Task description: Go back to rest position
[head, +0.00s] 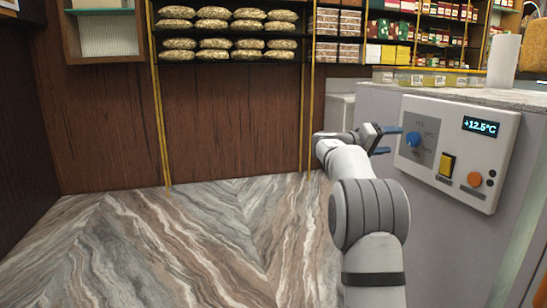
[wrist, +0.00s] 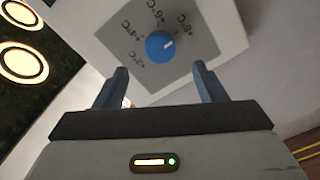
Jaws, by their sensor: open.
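My gripper (head: 384,140) is open and empty in the head view, with its blue fingers pointing right toward the control panel. In the wrist view my gripper (wrist: 160,88) has its two fingers spread apart, with the blue dial (wrist: 160,47) of the panel showing between and beyond them. The dial (head: 413,139) sits on the left part of the white control panel (head: 455,188) in the head view. My fingers look apart from the dial. The panel's display reads +12.5°C.
The panel is mounted on the grey side of a counter (head: 428,240) at the right. Shelves (head: 230,62) with packed bags stand against the back wall. The marble-patterned floor (head: 190,245) is clear at the left and middle. A white roll (head: 504,58) stands on the counter top.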

